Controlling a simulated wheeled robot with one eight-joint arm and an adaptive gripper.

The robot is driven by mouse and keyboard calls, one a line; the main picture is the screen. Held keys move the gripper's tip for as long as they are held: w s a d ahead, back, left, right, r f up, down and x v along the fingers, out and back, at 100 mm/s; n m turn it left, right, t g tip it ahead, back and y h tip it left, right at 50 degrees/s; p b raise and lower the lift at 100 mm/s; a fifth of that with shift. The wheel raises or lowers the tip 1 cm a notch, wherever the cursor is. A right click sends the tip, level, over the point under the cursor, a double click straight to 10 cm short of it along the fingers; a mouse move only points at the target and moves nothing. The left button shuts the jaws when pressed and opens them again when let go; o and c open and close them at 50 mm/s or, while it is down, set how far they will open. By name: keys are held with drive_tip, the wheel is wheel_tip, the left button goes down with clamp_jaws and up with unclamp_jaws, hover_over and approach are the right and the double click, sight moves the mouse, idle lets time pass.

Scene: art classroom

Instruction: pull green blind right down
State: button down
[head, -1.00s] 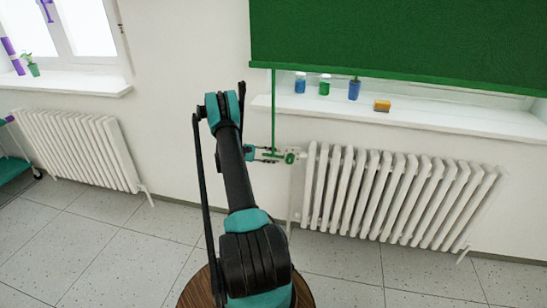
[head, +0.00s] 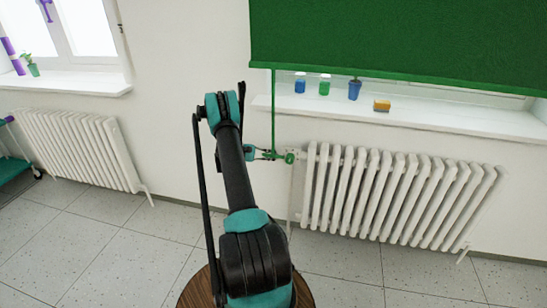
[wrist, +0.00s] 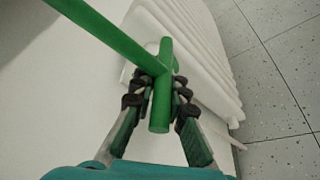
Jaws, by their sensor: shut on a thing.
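The green blind (head: 390,45) covers the upper part of the right window, its lower edge a little above the sill. A green rod (head: 273,110) hangs from its left end down to a green crossbar handle (head: 290,157). My gripper (head: 272,154) comes from the left at the handle's height. In the wrist view, my gripper (wrist: 161,95) is shut on the handle (wrist: 161,105), with a dark finger pad on each side. The rod (wrist: 105,28) runs from the handle to the upper left.
A white radiator (head: 400,195) stands right of the handle, below the white sill (head: 430,116). Blue and green pots and a yellow-orange block (head: 382,105) sit on the sill. Another radiator (head: 80,150) is at left. The wall between the radiators is bare.

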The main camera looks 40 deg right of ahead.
wheel_tip(320, 180, down, 10)
drive_tip(key=shift+s+a, duration=0.15)
idle(0.3)
drive_tip(key=c, duration=1.5)
unclamp_jaws()
drive_tip(key=shift+r, duration=0.15)
drive_tip(key=shift+c, duration=0.2)
drive_tip(key=v, duration=1.2)
drive_tip(key=shift+c, duration=0.4)
